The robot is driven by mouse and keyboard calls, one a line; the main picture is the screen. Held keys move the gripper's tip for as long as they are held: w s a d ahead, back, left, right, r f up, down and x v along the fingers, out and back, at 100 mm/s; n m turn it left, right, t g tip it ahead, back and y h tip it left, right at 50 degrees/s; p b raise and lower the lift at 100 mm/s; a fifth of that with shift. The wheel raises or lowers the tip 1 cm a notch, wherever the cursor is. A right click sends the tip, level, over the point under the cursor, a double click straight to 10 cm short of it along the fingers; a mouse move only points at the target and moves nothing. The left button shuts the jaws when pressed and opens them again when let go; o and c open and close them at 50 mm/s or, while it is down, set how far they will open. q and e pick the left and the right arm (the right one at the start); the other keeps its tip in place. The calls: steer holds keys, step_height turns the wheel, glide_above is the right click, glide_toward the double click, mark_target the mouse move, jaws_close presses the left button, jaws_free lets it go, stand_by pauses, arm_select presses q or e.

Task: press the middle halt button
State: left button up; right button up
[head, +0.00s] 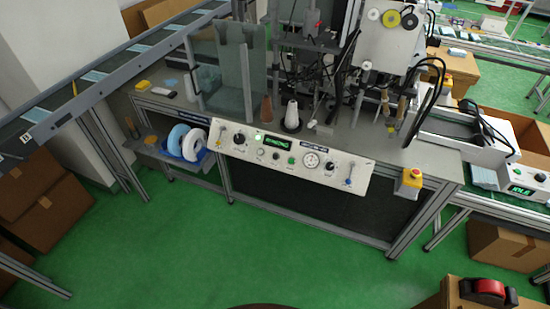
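A halt button with a red cap on a yellow box (411,178) sits at the front right corner of the grey machine table (420,158). A small yellow box with what looks like a red top (447,81) is farther back on the right. I cannot tell from their labels which is the middle one. Neither of my grippers is in view.
A white control panel (345,166) with dials, a green display and small knobs runs along the table front. Spools (192,144) sit on a low shelf at left. Cardboard boxes (45,222) stand at left, others at right. A tape dispenser (490,290) is bottom right. The green floor (230,250) in front is clear.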

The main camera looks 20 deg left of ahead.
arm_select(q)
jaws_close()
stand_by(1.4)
